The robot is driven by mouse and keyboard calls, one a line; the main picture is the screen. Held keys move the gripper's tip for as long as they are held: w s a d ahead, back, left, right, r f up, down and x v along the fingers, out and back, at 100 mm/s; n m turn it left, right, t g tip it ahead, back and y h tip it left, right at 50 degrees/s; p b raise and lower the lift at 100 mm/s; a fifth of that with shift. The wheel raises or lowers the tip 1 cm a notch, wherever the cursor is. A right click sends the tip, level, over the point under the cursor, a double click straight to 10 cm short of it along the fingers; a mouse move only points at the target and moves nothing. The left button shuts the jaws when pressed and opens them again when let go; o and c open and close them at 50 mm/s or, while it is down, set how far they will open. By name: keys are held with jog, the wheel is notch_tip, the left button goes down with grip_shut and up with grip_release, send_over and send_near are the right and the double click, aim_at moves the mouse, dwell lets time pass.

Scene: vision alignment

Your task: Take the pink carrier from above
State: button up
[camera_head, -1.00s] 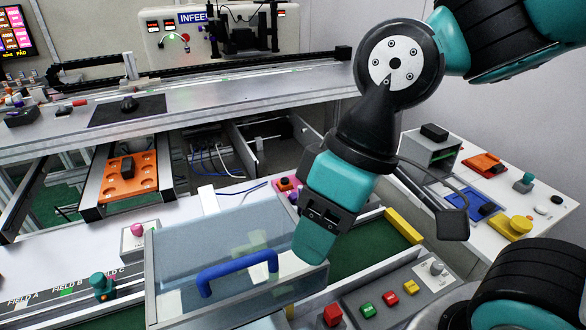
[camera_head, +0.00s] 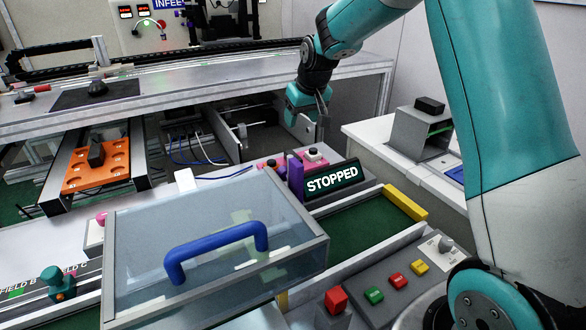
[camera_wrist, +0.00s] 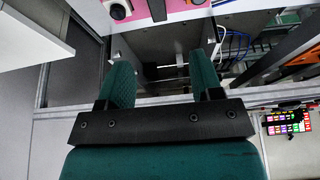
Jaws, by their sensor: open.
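The pink carrier (camera_head: 262,163) lies behind the glass-lidded box, beside the green channel. Its flat pink surface bears small knobbed blocks, and a purple post partly hides it. It also shows cut off at the top edge of the wrist view (camera_wrist: 178,14). My gripper (camera_head: 306,128) hangs fingers down above and beyond the carrier, near the bench front. In the wrist view my gripper (camera_wrist: 162,68) is open, with nothing between its teal fingers. The carrier lies outside the fingers there.
A STOPPED sign (camera_head: 332,179) stands in front of the carrier, close to the purple post (camera_head: 296,177). The glass-lidded box (camera_head: 130,215) with a blue handle (camera_head: 215,248) fills the front. The metal bench (camera_head: 210,90) stands behind. A yellow block (camera_head: 405,202) lies at right.

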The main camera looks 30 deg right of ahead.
send_over(294, 154)
jog(key=s+a, duration=0.1)
jog(key=s, duration=0.1)
notch_tip(294, 154, down, 10)
jog(key=shift+s+r, duration=0.1)
jog(key=shift+r, duration=0.1)
jog(key=x, duration=0.3)
jog(key=p+x, duration=0.1)
jog(key=x, duration=0.1)
jog(key=shift+s+d+f, duration=0.15)
jog(key=shift+d+f, duration=0.05)
jog(key=shift+d, duration=0.1)
jog(key=c, duration=1.1)
jog(key=shift+r, duration=0.1)
grip_shut()
jog(key=shift+r, duration=0.1)
